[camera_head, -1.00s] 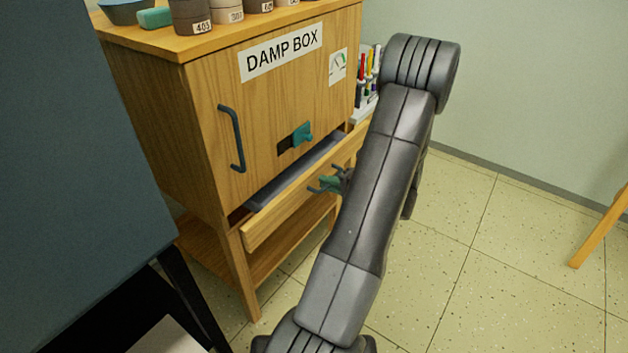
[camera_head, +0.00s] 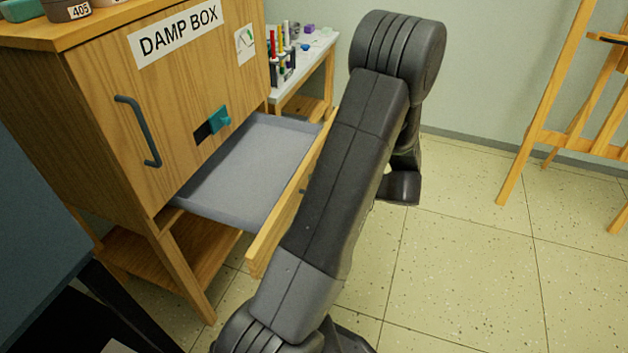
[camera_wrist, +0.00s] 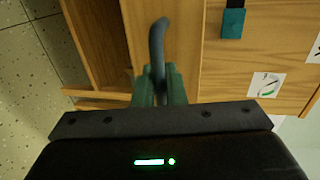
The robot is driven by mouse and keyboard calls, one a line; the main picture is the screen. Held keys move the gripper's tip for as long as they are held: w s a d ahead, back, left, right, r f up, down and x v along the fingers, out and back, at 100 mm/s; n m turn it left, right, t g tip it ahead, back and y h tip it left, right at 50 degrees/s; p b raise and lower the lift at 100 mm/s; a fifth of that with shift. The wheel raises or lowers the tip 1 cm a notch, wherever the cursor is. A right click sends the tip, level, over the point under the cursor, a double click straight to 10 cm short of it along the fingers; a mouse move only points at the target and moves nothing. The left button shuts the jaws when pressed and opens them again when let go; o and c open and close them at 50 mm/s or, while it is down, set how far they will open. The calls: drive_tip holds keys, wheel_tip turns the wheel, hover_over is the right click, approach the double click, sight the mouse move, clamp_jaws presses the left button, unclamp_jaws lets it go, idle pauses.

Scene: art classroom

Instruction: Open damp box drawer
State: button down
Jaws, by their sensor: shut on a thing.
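The wooden damp box (camera_head: 100,125) stands at the left in the head view, labelled DAMP BOX. Its drawer (camera_head: 262,246) is pulled well out, and its grey inner tray (camera_head: 245,170) shows and looks empty. In the wrist view, my gripper (camera_wrist: 160,92) is shut on the dark curved drawer handle (camera_wrist: 158,45) on the wooden drawer front (camera_wrist: 182,50). In the head view my arm hides the gripper and most of the handle. The door above, with its dark vertical handle (camera_head: 138,130), is closed. A teal latch (camera_head: 220,118) sits on the door.
A small white table (camera_head: 318,50) with markers (camera_head: 283,40) stands behind the damp box. A wooden easel (camera_head: 545,100) is at the right. A dark blue panel (camera_head: 30,250) is near at left. The tiled floor (camera_head: 450,260) right of my arm is clear.

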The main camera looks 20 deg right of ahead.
drive_tip(key=c, duration=1.8)
unclamp_jaws()
drive_tip(key=p+v, duration=0.3)
drive_tip(key=v, duration=1)
drive_tip(key=shift+s+d, duration=0.2)
drive_tip(key=shift+d, duration=0.15)
drive_tip(key=shift+a, duration=0.15)
drive_tip(key=b+x, duration=0.3)
drive_tip(key=x, duration=1)
drive_tip(key=shift+w+a, duration=0.25)
drive_tip(key=shift+a, duration=0.05)
drive_tip(key=shift+w+a, duration=0.1)
drive_tip(key=shift+r, duration=0.1)
